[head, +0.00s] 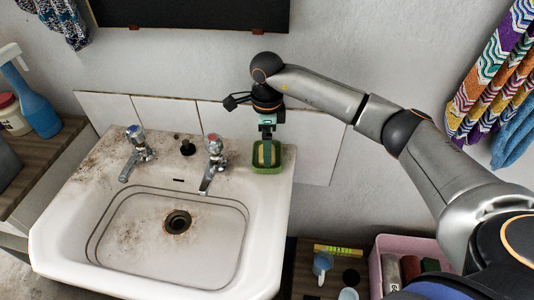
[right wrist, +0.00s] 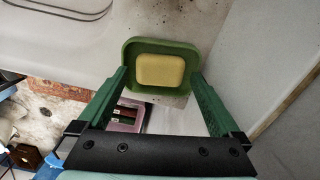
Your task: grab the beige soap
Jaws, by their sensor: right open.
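The beige soap (right wrist: 160,70) lies in a green soap dish (right wrist: 133,50) in the right wrist view. In the head view the green dish (head: 283,160) stands on the back right corner of the sink, and the soap is largely hidden by my gripper. My right gripper (head: 268,146) points down over the dish. In the right wrist view my right gripper (right wrist: 158,85) is open, with one green finger on each side of the dish, and nothing is held. I cannot tell the exact gap between fingertips and soap. My left gripper is not in view.
The stained white sink (head: 262,215) has two taps, the nearer one (head: 212,162) left of the dish. A tiled wall (head: 325,150) stands close behind. A pink box (head: 376,270) and small items sit low at right. A blue spray bottle (head: 36,105) stands at far left.

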